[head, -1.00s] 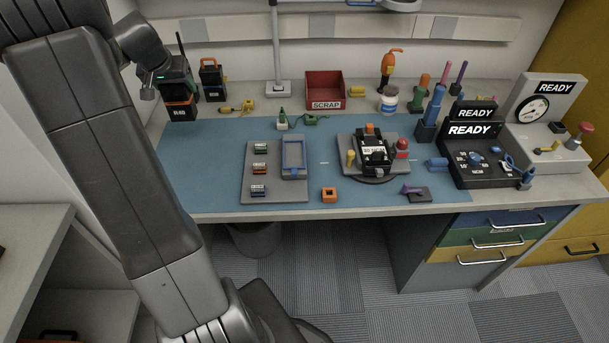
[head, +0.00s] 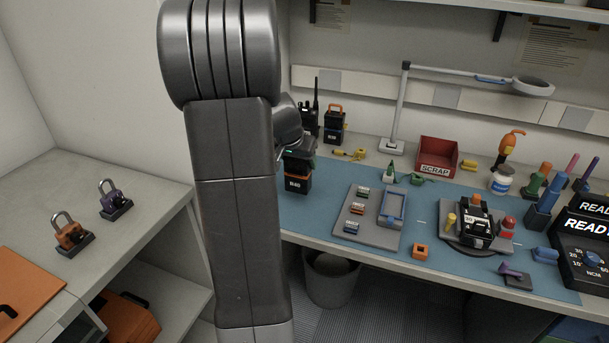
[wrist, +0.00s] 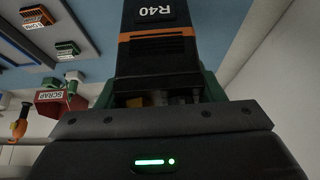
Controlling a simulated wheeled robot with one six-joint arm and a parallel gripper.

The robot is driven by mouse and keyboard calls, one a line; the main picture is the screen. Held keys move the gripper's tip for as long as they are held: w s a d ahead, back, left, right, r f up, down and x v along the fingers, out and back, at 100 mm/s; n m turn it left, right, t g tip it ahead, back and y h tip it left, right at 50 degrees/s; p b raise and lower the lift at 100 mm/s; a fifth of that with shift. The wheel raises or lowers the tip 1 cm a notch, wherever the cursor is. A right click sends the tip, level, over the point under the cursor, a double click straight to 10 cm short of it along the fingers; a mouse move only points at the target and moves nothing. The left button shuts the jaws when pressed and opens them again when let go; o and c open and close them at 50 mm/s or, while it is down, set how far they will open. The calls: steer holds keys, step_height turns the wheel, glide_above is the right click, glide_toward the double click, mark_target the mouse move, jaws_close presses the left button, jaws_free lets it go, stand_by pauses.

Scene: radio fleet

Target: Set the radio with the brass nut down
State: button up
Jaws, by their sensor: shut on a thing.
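My gripper (head: 298,158) is shut on the upper part of a black and orange radio marked R40 (head: 297,183). The radio hangs upright below it, over the left end of the blue mat (head: 320,217). I cannot tell whether its base touches the mat. In the wrist view the radio's body (wrist: 157,50) fills the top middle, its top end at the jaws. A small yellowish part shows between the jaws, too dim to identify as a brass nut. Another black radio (head: 478,226) lies in a round-based stand on the right of the mat.
A black radio with an antenna (head: 311,123) and an orange-handled one (head: 334,126) stand behind the held radio. A grey tray (head: 379,232), a red scrap bin (head: 437,154) and a lamp (head: 398,115) are to the right. Two padlocks stand on the left counter (head: 150,195).

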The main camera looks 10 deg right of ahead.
mark_target(299, 170)
steer(key=shift+f, duration=2.05)
steer(key=shift+f, duration=0.1)
steer(key=shift+f+b, duration=0.15)
steer(key=shift+b, duration=0.3)
steer(key=o, duration=1.2)
steer(key=shift+s+a+r+p, duration=0.15)
steer(key=shift+r+p, duration=0.15)
steer(key=shift+r, duration=0.3)
steer(key=v, duration=1.1)
steer(key=shift+s+r, duration=0.1)
